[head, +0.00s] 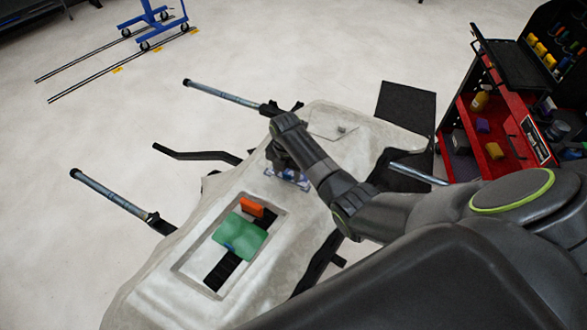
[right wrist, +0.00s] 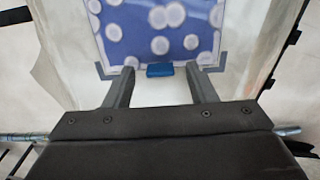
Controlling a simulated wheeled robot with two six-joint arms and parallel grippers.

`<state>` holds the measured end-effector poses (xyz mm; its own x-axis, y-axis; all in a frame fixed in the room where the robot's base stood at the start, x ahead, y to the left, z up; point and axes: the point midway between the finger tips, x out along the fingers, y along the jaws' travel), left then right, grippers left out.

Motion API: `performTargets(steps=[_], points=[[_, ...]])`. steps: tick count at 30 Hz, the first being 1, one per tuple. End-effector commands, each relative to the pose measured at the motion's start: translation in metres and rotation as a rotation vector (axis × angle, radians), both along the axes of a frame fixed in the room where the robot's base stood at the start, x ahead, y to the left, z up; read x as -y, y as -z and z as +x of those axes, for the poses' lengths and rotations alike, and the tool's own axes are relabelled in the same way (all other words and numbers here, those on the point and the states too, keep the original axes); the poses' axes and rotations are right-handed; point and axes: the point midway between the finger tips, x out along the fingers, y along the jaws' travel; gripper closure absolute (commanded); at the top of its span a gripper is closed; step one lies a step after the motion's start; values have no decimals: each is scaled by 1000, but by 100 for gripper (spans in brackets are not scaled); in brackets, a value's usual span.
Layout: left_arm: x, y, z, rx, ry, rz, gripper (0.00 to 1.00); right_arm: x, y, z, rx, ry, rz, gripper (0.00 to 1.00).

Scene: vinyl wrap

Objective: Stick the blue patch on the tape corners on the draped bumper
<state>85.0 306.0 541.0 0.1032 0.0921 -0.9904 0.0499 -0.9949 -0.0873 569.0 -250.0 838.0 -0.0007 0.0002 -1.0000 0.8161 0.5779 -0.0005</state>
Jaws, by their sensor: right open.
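The blue patch (right wrist: 165,28) with pale round spots lies against the pale draped bumper (head: 160,280). In the right wrist view its near corners sit just inside two grey L-shaped tape corners, one at left (right wrist: 104,71) and one at right (right wrist: 217,68). A small blue tab (right wrist: 160,70) is at its near edge. My right gripper (right wrist: 162,77) is open, with its fingers either side of the tab and apart from it. The patch also shows in the head view (head: 291,179), partly covered by my right gripper. Its far edge is out of the wrist view. My left gripper is not in view.
A recess in the bumper holds an orange block (head: 253,208) and a green sheet (head: 240,238). Metal stand bars (head: 220,93) stick out at left. A red tool cart (head: 500,155) stands at right. The floor at left is mostly clear.

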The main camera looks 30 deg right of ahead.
Motion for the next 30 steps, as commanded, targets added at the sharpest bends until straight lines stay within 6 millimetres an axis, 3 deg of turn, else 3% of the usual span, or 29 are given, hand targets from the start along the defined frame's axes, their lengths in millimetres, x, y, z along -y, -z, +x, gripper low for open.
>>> performTargets(steps=[8, 20, 21, 30], points=[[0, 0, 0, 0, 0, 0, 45, 0, -48, 1, 6, -1, -1, 49], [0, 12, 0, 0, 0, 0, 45, 1, -140, 1, 6, -1, -1, 49], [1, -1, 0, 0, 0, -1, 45, 1, -150, 0, -1, 0, -1, 49], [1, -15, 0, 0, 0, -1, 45, 0, -166, -1, -2, 0, 0, 49]])
